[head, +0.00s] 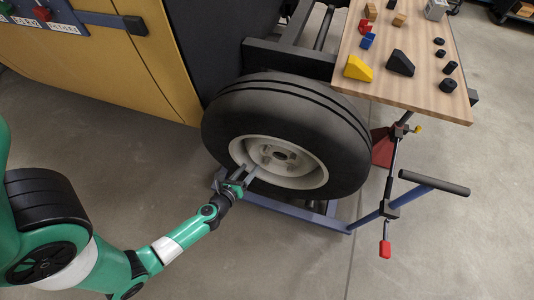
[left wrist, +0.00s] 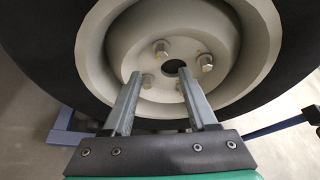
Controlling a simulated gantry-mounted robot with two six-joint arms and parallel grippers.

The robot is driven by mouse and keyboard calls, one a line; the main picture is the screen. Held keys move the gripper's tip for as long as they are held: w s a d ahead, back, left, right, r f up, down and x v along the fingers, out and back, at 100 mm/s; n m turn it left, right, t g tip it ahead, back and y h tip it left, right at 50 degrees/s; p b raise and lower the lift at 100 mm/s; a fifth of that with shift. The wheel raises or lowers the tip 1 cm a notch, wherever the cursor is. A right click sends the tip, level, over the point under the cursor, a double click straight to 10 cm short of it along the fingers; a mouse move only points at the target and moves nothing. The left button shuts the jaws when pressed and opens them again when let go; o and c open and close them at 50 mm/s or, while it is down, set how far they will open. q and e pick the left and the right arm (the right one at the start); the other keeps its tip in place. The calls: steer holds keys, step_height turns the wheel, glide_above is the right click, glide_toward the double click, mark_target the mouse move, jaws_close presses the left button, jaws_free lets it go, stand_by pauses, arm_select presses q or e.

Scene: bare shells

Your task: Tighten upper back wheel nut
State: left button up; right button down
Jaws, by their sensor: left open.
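A black tyre (head: 235,112) with a pale grey rim (head: 300,180) stands upright beside the vehicle. In the left wrist view, nuts sit around the dark hub hole: an upper-left nut (left wrist: 160,47), a right nut (left wrist: 206,61) and a lower-left nut (left wrist: 147,81). Which one counts as back I cannot tell. My left gripper (head: 246,170) is at the lower left of the rim in the head view. Its fingers also show in the left wrist view (left wrist: 160,76), open and apart, pointing at the hub. The lower-left nut appears between them; contact is not visible. My right gripper is not in view.
A wooden table (head: 420,90) with several small blocks stands at the upper right. A blue stand (head: 290,209) lies under the wheel, with a dark bar handle (head: 435,183) and a red grip (head: 385,249) at right. A yellow panel (head: 110,65) is behind. Floor in front is clear.

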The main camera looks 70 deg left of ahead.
mark_target(264, 152)
arm_select(q)
steer(key=b+x, duration=0.3)
steer(key=x, duration=0.8)
steer(key=shift+w+f, duration=0.15)
steer(key=shift+w, duration=0.15)
jaws_close()
